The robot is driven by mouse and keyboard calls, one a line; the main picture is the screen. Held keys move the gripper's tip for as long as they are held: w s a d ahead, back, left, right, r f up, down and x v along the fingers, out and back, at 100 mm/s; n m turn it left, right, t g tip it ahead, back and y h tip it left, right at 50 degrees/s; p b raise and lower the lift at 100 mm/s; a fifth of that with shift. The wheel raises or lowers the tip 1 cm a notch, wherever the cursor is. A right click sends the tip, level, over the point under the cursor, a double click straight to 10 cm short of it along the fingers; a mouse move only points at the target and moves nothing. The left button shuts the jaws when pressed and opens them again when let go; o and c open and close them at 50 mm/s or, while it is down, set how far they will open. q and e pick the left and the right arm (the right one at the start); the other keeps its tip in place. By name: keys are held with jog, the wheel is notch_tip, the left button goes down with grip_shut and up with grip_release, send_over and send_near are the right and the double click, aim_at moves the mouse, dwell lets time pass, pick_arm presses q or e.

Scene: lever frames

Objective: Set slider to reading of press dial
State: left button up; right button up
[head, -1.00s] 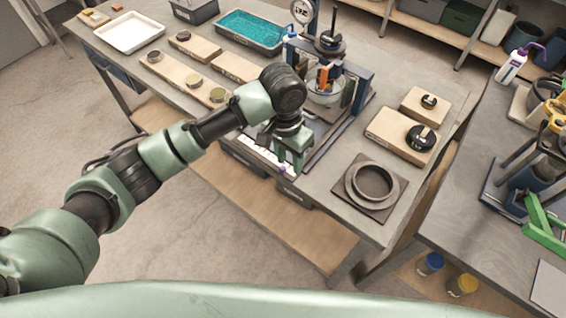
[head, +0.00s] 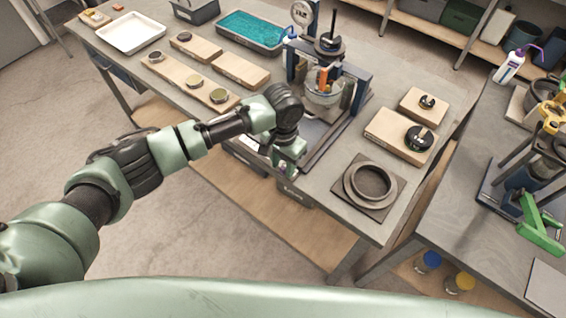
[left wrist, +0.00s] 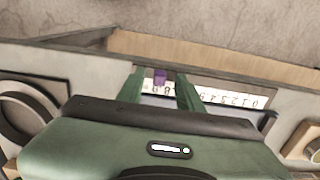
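The purple slider knob (left wrist: 159,76) stands on a white number scale (left wrist: 236,96) at the bench's front edge. In the left wrist view it is near the 8 end of the scale; the 0 end is to the right. My left gripper (left wrist: 161,82) has one green finger on each side of the knob, with gaps visible. In the head view my left gripper (head: 287,160) is low in front of the press (head: 355,75) and hides the knob. The round white press dial (head: 302,12) is at the top; its reading is too small to tell. My right gripper is not in view.
A ring on a square plate (head: 370,183) and wooden blocks with black knobs (head: 394,137) lie right of the press. Wooden boards with small discs (head: 174,71) and a teal-filled tray (head: 251,31) lie left. Another bench (head: 450,205) stands at the right.

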pick_arm(q)
grip_shut()
dwell(1.4)
